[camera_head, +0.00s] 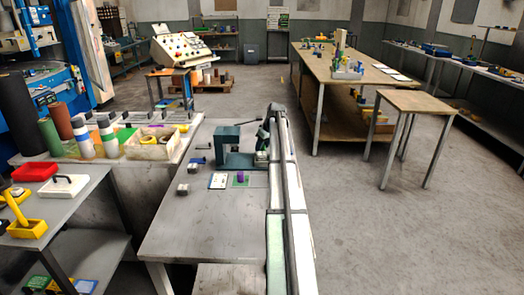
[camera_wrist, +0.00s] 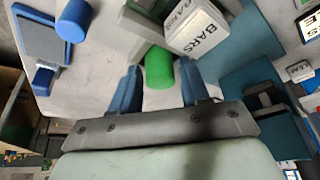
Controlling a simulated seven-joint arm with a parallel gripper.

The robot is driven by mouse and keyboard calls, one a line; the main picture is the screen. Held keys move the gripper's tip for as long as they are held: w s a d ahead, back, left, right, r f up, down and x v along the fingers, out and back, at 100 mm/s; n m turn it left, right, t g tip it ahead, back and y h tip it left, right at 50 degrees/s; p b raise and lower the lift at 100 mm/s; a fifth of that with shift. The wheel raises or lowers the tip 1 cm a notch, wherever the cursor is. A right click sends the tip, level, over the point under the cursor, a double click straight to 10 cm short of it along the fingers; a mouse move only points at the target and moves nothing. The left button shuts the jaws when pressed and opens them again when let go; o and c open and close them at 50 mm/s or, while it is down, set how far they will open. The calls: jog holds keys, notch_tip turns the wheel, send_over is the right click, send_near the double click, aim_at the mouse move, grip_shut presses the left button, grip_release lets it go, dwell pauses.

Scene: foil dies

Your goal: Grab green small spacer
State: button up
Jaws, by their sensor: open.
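A small green cylinder, the green small spacer (camera_wrist: 158,66), shows in the wrist view on the grey bench top. My gripper (camera_wrist: 160,84) has its two blue fingers apart, one on each side of the spacer's near end. I cannot tell whether either finger touches it. In the head view my arm covers the right side of the bench, and I cannot make out the green spacer there.
A white box marked BARS (camera_wrist: 196,30) stands close to the spacer. A blue cylinder (camera_wrist: 74,20) lies to the left. A teal press (camera_head: 234,147) stands on the bench (camera_head: 190,225) beside my arm. The bench's front is mostly clear.

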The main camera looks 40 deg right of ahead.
grip_shut()
dwell(0.4)
jog(key=shift+r, duration=0.1)
